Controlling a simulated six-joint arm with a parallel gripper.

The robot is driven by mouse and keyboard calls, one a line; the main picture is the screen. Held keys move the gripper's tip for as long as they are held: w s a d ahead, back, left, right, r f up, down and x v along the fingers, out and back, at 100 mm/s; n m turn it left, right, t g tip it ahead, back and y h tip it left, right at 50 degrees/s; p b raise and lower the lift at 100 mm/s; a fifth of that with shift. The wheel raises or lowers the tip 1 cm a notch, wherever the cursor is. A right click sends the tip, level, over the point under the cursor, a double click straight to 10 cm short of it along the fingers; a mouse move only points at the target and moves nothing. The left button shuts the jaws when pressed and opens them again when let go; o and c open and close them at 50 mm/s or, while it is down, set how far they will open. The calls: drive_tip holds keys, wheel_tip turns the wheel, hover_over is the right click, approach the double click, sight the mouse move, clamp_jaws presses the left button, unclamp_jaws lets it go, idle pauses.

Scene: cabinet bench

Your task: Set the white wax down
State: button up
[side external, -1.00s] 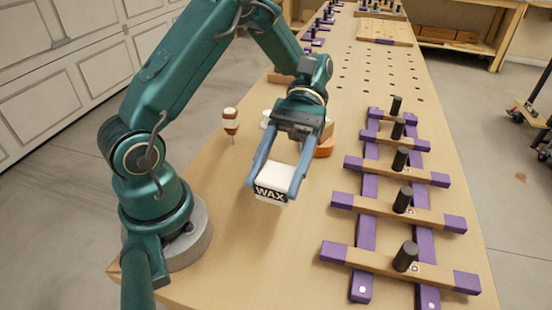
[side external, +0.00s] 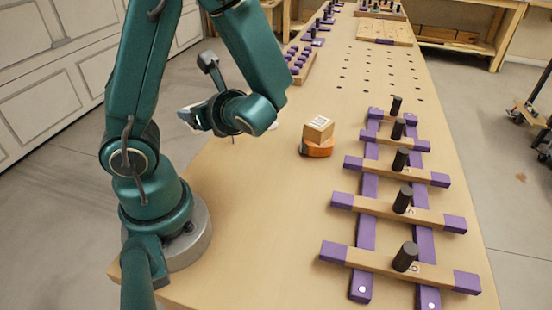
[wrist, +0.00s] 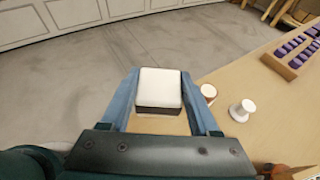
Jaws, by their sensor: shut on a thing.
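The white wax (wrist: 160,87) is a white block with a dark side, gripped between the two blue fingers of my gripper (wrist: 163,92) in the wrist view. My gripper is shut on it. In the side view my gripper (side external: 193,118) is raised at the left edge of the bench and turned away. The wax is mostly hidden there by my own arm. In the wrist view the floor shows beyond the wax and a strip of bench wood shows below it, so it is held near the bench's left edge. I cannot tell its exact height.
An orange object (side external: 317,152) with a wooden block (side external: 318,130) on it stands mid-bench. A white spool-like piece (wrist: 242,110) and a brown-white round top (wrist: 208,92) are right of my gripper. A purple-ended peg rack (side external: 400,210) fills the right side. The front-middle bench is clear.

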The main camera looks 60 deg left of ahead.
drive_tip(key=shift+w+a+r+m+t, duration=0.15)
drive_tip(key=shift+w+a+m+t, duration=0.35)
drive_tip(key=shift+m+t, duration=0.4)
drive_tip(key=shift+w+d+t, duration=0.1)
drive_tip(key=shift+w+t, duration=0.2)
drive_tip(key=shift+w, duration=0.05)
hover_over(264, 168)
wheel_tip(264, 168, down, 7)
drive_tip(key=shift+r, duration=0.1)
drive_tip(key=shift+f, duration=2.05)
drive_tip(key=shift+f, duration=0.1)
drive_tip(key=o, duration=1.4)
